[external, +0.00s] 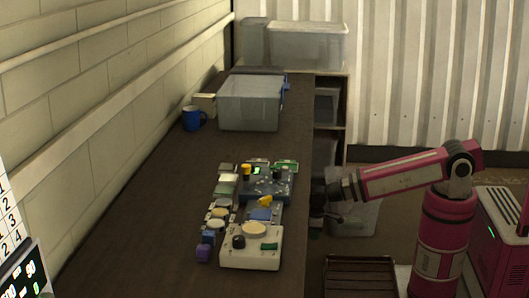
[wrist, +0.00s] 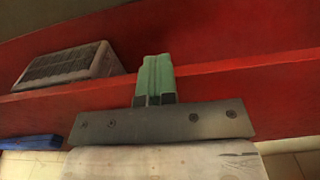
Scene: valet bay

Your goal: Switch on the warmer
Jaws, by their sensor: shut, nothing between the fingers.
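Several small devices stand grouped on the dark counter in the external view. Among them are a cream box (external: 252,249) with a round pale disc, a dark knob and a green part on top, and a dark blue-grey unit (external: 262,185) behind it with yellow, black and green parts. I cannot tell which one is the warmer. My gripper (external: 324,206) is just off the counter's right edge, apart from the devices. In the wrist view its green fingers (wrist: 156,78) are shut together with nothing between them, in front of a red surface.
The counter (external: 150,235) is bare in front and left of the devices. A grey bin (external: 249,105) and a blue mug (external: 193,118) stand farther back. The wall runs along the left. A grey grilled box (wrist: 70,64) and a blue item (wrist: 30,142) show in the wrist view.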

